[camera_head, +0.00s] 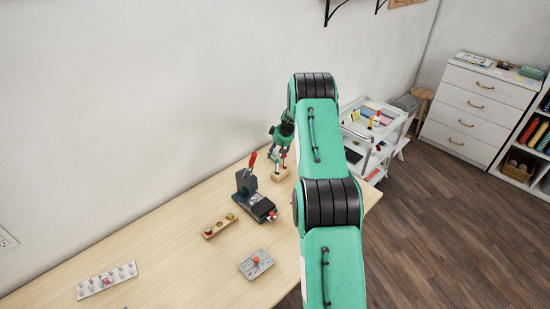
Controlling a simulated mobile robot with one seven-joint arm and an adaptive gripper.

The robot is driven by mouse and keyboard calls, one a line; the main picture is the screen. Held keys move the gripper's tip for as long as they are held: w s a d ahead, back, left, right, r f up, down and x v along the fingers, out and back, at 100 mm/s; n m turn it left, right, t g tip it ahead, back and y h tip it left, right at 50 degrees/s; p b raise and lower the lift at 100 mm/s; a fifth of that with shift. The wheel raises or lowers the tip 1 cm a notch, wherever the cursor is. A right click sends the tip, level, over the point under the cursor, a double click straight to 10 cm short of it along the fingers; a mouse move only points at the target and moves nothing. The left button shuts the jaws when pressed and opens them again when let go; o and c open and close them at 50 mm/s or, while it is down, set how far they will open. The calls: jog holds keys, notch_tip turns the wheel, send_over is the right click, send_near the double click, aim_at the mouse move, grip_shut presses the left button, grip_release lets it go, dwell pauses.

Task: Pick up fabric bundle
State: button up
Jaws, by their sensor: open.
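My gripper (280,158) is at the far end of the table, beside my green arm, pointing down. It is small in the picture, and its fingers are open. Just below it is a small wooden block (281,174) with upright tools; I cannot tell whether they touch. I cannot make out a fabric bundle for certain. Colored rolled or folded items (530,131) lie in the white shelf at the right edge and may be fabric. My arm hides part of the table's right side.
On the wooden table (170,250) stand a dark press with a red lever (247,182), a wooden strip with knobs (218,226), a grey box with a red knob (256,264) and a white peg rack (106,281). A white cart (393,125) and drawers (481,105) stand beyond.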

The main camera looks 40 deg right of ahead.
aim_at(276, 151)
dwell(0.4)
jog(key=c, duration=1)
jog(key=shift+r, duration=0.15)
notch_tip(276, 151, up, 10)
jog(key=shift+f+p, duration=0.1)
jog(key=shift+p, duration=0.65)
